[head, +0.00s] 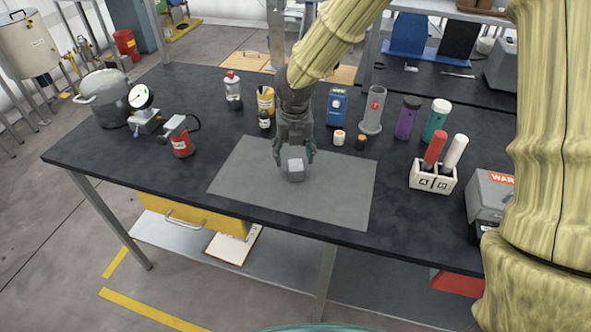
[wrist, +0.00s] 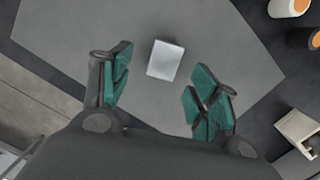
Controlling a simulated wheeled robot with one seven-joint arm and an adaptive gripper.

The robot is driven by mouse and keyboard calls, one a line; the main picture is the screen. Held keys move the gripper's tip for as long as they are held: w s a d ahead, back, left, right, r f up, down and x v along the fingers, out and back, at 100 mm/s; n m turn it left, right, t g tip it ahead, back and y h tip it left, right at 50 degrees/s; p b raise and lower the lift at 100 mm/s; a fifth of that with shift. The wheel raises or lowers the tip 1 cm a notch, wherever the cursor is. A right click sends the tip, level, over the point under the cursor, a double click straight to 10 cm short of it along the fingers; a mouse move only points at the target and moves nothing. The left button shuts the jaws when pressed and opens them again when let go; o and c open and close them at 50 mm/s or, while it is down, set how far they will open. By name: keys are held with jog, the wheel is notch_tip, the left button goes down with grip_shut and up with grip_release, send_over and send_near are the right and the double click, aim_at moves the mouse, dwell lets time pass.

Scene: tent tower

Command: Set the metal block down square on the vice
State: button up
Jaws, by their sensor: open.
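The metal block (head: 296,168) is a small light-grey cube resting on the grey mat (head: 345,195) on the dark workbench. In the wrist view the block (wrist: 165,60) lies on the mat just beyond the gap between my fingers, nearer the top of the picture. My gripper (head: 295,158) is open and empty, pointing down over the mat close to the block. Its green-padded fingers (wrist: 162,85) are spread wide, with no visible contact with the block. I cannot make out a vice for certain in either view.
Bottles and small jars stand behind the mat. A white holder (head: 432,177) and a grey box (head: 488,193) stand at the right. The mat around the block is clear.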

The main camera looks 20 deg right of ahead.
aim_at(296, 165)
jog(key=shift+w+d+f+p, duration=0.15)
jog(key=shift+f, duration=1)
jog(key=shift+w+d+f+p, duration=0.1)
jog(key=shift+w+f+p, duration=0.1)
jog(key=shift+f, duration=0.9)
jog(key=shift+w+d+f+p, duration=0.15)
jog(key=shift+f, duration=1)
jog(key=shift+c, duration=0.4)
grip_shut()
jog(key=shift+r, duration=0.1)
